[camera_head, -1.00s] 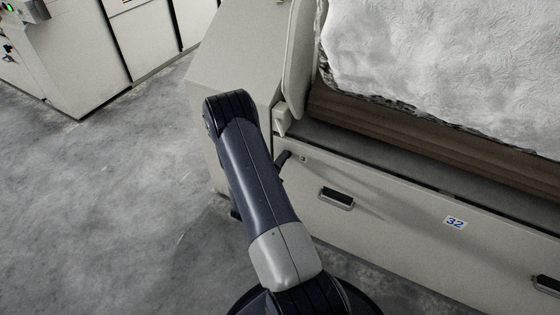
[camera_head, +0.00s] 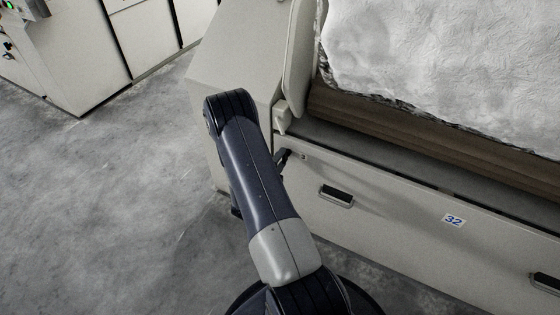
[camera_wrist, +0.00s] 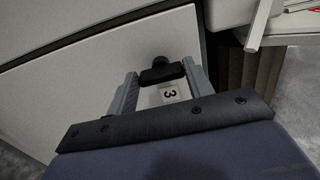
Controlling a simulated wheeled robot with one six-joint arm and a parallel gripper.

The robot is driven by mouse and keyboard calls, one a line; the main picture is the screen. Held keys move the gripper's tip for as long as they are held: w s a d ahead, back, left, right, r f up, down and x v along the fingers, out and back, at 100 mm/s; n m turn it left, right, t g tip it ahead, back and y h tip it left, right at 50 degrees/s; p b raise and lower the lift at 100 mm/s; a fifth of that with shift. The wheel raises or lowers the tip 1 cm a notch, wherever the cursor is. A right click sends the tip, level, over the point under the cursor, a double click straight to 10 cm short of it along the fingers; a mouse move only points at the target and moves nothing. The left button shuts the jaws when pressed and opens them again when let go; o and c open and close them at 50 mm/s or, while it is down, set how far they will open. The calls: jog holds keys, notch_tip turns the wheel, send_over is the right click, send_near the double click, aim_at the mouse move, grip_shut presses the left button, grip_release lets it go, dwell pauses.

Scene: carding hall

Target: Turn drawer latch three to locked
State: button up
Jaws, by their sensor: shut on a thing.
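The black drawer latch (camera_wrist: 161,71) sits on the pale drawer front in the wrist view, with a small white label "3" (camera_wrist: 170,93) beside it. My gripper (camera_wrist: 160,77) has a grey finger on each side of the latch and is shut on it. In the head view a dark piece at the latch (camera_head: 284,156) shows just right of my arm, by the small label. My arm hides most of the gripper there, and I cannot tell the latch's setting.
The drawer front (camera_head: 395,225) carries a recessed black handle (camera_head: 336,196) and a "32" label (camera_head: 453,219). Above it lie a brown roller (camera_head: 400,125) and white fibre (camera_head: 440,60). Bare floor (camera_head: 110,200) is clear on the left. Another pale cabinet (camera_head: 75,60) stands behind.

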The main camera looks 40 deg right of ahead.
jog(key=o, duration=1)
jog(key=p+v, duration=0.1)
jog(key=v, duration=0.9)
jog(key=shift+s+a+f, duration=0.1)
jog(key=shift+s+a, duration=0.1)
jog(key=shift+a, duration=0.15)
jog(key=shift+d, duration=0.1)
jog(key=b+x, duration=0.1)
jog(key=x, duration=0.9)
jog(key=shift+w+d, duration=0.2)
jog(key=shift+d, duration=0.1)
jog(key=shift+a, duration=0.15)
